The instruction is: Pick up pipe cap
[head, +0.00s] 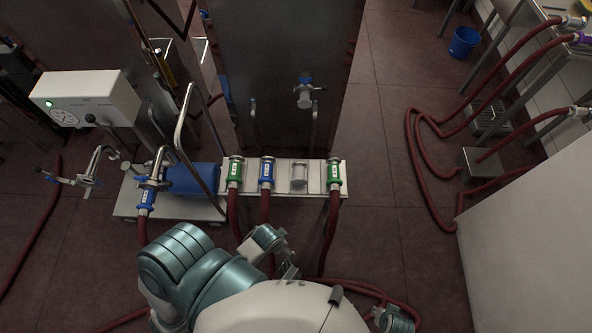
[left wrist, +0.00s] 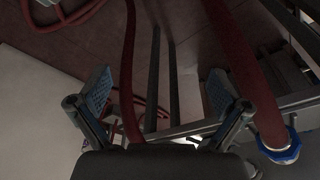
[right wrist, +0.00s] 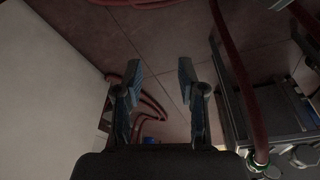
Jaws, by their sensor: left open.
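A clear, pale cylindrical piece that looks like the pipe cap (head: 299,176) stands on the white rack (head: 316,168) in the head view, between a blue hose coupling (head: 267,172) and a green one (head: 334,176). My left gripper (head: 289,270) is nearer my body than the rack, apart from the cap. In the left wrist view the left gripper (left wrist: 157,92) has its fingers wide apart with nothing between them. In the right wrist view the right gripper (right wrist: 160,80) is open and empty. The cap cannot be made out in either wrist view.
Red hoses hang from the rack's couplings, including another green one (head: 235,172). A blue collar (left wrist: 280,148) on a hose shows in the left wrist view. A dark tank (head: 280,70) stands behind the rack. A white block (head: 530,240) stands at right. Hoses cross the floor.

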